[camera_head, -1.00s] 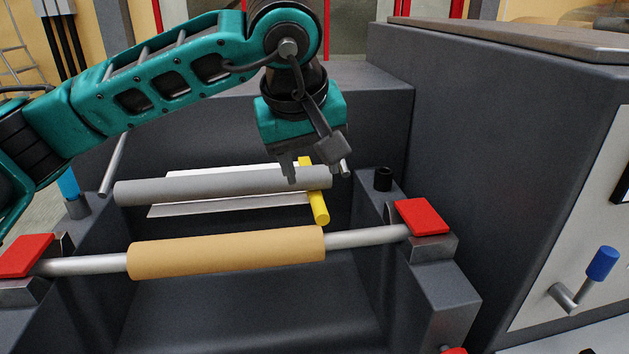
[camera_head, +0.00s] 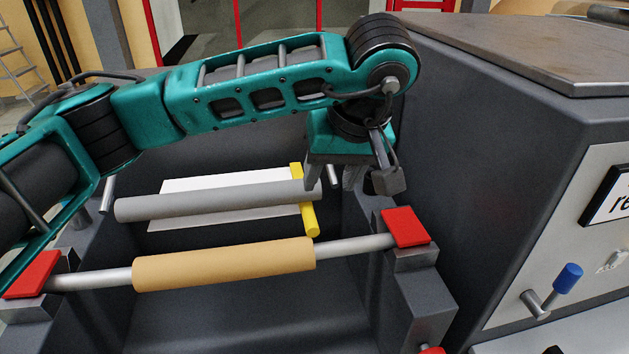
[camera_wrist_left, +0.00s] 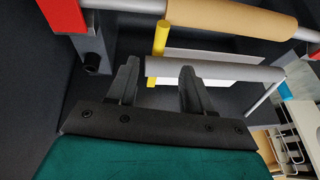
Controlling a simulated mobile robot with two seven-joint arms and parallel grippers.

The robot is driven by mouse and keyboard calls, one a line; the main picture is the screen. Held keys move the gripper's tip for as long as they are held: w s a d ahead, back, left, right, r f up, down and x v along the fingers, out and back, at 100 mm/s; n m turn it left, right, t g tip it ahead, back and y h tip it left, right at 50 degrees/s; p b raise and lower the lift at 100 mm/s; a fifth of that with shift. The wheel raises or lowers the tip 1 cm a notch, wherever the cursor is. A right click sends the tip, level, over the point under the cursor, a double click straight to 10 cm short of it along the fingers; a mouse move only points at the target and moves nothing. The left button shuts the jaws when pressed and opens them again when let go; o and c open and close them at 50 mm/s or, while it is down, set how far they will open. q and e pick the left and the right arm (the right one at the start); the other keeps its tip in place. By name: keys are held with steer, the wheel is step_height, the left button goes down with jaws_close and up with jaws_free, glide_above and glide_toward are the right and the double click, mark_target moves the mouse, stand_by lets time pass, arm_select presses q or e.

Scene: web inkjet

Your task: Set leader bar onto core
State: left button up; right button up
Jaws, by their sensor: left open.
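The yellow bar (camera_head: 310,219), which I take as the leader bar, lies at the right edge of a white sheet (camera_head: 180,186), crossing under the grey roller (camera_head: 205,202). The tan core (camera_head: 224,264) sits on a metal shaft in front of it. My left gripper (camera_head: 331,188) is open and empty, pointing down by the roller's right end; one finger overlaps that end in the head view. In the left wrist view the yellow bar (camera_wrist_left: 160,38) shows beyond the gap between the fingers (camera_wrist_left: 158,86), partly hidden by the roller. My right gripper is out of view.
Red-topped blocks (camera_head: 405,227) hold the shaft ends. A tall dark cabinet (camera_head: 480,150) stands close to the right of my left gripper, with a blue-knobbed lever (camera_head: 567,277) on its front. Open space lies below the core.

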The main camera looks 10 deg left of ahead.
mark_target(312, 219)
arm_select(q)
steer(key=shift+y, duration=0.4)
steer(key=x, duration=1.2)
steer(key=shift+w+d+f, duration=0.1)
steer(key=shift+d+f, duration=0.1)
steer(key=shift+f, duration=0.2)
jaws_close()
